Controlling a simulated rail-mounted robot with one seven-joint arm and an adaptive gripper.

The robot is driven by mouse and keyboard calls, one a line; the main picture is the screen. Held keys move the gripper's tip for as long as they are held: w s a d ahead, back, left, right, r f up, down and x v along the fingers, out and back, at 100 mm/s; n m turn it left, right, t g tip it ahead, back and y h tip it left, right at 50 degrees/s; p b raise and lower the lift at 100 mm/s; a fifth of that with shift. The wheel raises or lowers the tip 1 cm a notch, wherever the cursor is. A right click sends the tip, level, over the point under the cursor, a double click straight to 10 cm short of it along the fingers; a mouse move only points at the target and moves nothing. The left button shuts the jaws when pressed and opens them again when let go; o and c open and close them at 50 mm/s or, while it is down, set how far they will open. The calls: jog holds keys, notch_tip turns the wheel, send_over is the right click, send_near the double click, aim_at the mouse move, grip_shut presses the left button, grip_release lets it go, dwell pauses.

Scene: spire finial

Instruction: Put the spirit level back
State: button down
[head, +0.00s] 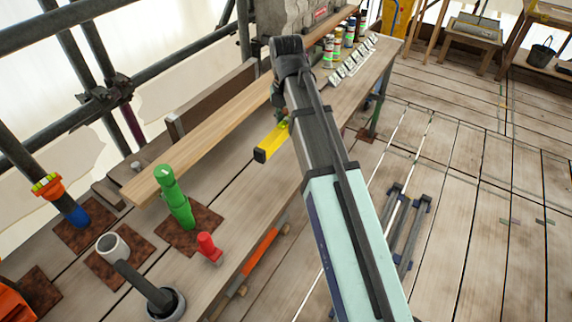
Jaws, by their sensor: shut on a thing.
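The yellow spirit level (272,140) with a black end cap shows left of my arm, over the bench. My gripper (283,122) is shut on it. My arm's wrist and forearm hide most of the gripper and the far part of the level. I cannot tell whether the level touches the bench or hangs just above it.
A long timber plank (215,127) lies along the bench (245,195). A green bottle-like object (175,198), a small red object (209,248) and a grey pipe piece (140,280) stand nearer. Several cans (338,44) and a row of small pale items (352,61) stand farther along.

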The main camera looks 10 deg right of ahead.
aim_at(286, 135)
notch_tip(286, 135, down, 17)
jog(key=shift+r+p, duration=0.1)
jog(key=shift+p, duration=1.1)
jog(key=c, duration=0.8)
grip_release()
jog(key=shift+c, duration=0.2)
notch_tip(286, 135, up, 12)
jog(key=shift+b, duration=0.9)
